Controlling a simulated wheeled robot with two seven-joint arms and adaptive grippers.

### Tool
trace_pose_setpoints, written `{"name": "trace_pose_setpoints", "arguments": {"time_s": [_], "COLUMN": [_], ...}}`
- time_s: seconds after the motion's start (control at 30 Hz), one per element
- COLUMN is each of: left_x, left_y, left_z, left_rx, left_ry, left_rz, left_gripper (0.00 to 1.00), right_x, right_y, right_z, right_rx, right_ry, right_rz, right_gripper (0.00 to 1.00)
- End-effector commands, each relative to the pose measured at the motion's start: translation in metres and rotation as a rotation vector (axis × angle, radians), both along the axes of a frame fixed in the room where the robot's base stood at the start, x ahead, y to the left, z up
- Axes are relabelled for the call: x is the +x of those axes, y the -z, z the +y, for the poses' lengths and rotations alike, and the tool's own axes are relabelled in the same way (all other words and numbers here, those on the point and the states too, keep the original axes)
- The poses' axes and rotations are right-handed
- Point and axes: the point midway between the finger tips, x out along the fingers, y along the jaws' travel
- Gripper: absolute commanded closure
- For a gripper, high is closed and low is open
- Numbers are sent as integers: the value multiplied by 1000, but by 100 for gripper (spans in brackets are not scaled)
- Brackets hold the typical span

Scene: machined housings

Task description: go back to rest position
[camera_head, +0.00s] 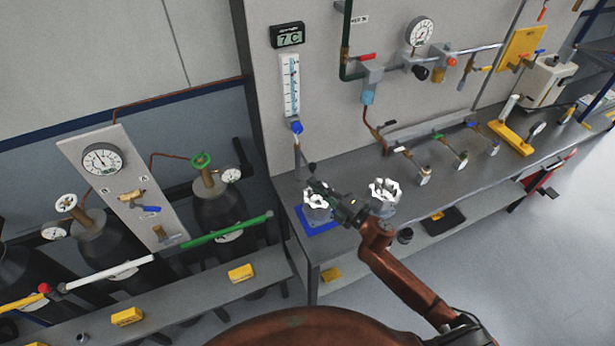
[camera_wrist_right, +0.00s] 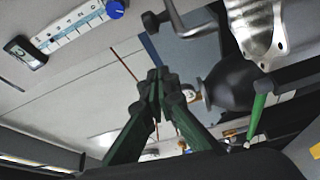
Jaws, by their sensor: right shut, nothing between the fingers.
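My right gripper (camera_head: 318,187) reaches over the left end of the bench from the lower right in the head view. In the right wrist view its two fingers (camera_wrist_right: 157,82) meet at the tips, with nothing between them. One silvery machined housing (camera_head: 316,212) is at the blue mat (camera_head: 318,227), partly hidden by the gripper. A second housing (camera_head: 384,188) stands to the right of the gripper. A metal housing (camera_wrist_right: 256,25) also shows at the top right of the wrist view, apart from the fingers. My left gripper is not in view.
The grey bench (camera_head: 450,190) carries valves and a yellow stand (camera_head: 511,137). A flow meter (camera_head: 290,85) and a display (camera_head: 288,36) are on the panel behind. Gas cylinders (camera_head: 218,205) stand at left behind a rail. The floor (camera_head: 520,270) at right is clear.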

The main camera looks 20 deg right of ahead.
Motion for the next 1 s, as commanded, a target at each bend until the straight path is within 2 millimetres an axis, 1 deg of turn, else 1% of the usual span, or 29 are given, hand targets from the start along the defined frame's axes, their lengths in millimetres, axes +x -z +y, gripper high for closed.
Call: {"name": "trace_pose_setpoints", "arguments": {"time_s": [0.03, 0.1, 0.27, 0.4, 0.57, 0.67, 0.77, 0.87, 0.9, 0.97, 1.0], "left_x": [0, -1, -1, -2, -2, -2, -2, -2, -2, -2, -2], "left_y": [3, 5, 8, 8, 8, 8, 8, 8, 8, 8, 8], "left_z": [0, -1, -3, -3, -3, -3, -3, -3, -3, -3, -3], "left_rx": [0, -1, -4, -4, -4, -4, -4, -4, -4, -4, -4], "left_ry": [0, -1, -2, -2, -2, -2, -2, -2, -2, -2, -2], "left_rz": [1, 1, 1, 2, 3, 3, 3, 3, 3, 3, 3], "left_gripper": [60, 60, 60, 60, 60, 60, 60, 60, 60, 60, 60], "right_x": [-9, -19, -33, -37, -37, -37, -39, -48, -56, -72, -85], "right_y": [3, 3, 3, 2, 1, 3, 10, 29, 40, 60, 74], "right_z": [-7, -14, -23, -26, -26, -31, -48, -78, -93, -112, -124], "right_rx": [-1, -1, 0, 0, 1, 25, 103, 231, 290, 380, 439], "right_ry": [2, 1, 1, 0, 1, 30, 128, 295, 371, 484, 558], "right_rz": [1, 1, 0, -1, 0, 18, 83, 204, 264, 364, 432], "right_gripper": [100, 100, 100, 100, 100, 100, 100, 100, 100, 100, 100]}}
